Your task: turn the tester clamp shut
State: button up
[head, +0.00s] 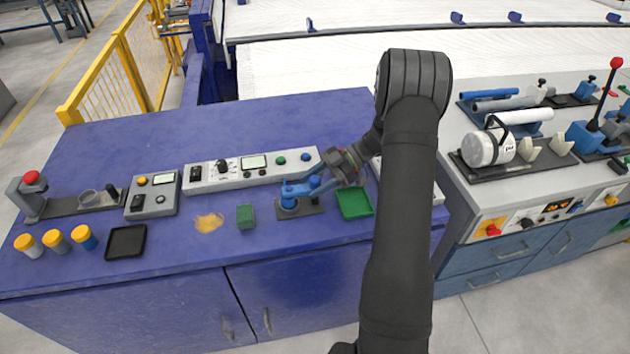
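A small blue clamp (290,201), which I take to be the tester clamp, stands on a dark base plate on the blue bench, in front of the long grey control box. A blue part reaches from it up and right toward my gripper (327,181). My gripper comes in from the right, at the clamp's right side, tilted down to the left. The fingertips are small and overlap the blue parts, so I cannot tell whether they touch, or whether they are open or shut. The clamp's jaw position is too small to make out.
A green tray (354,203) lies right of the clamp, and a green block (245,216) left of it. The control box (252,170) stands behind. A black tray (126,241) and yellow-capped jars (55,240) are at the left. A grey bench (480,190) with fixtures is at the right.

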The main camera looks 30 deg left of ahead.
jog(key=shift+w, duration=0.15)
jog(key=v, duration=1.7)
jog(key=shift+r, duration=0.2)
jog(key=shift+d, duration=0.1)
jog(key=x, duration=1.7)
jog(key=shift+f, duration=0.15)
jog(key=shift+a, duration=0.25)
jog(key=shift+d+m+t+y, duration=0.15)
jog(key=shift+m+t+y, duration=0.35)
jog(key=m+t+y, duration=0.4)
jog(key=m, duration=0.1)
dwell(0.8)
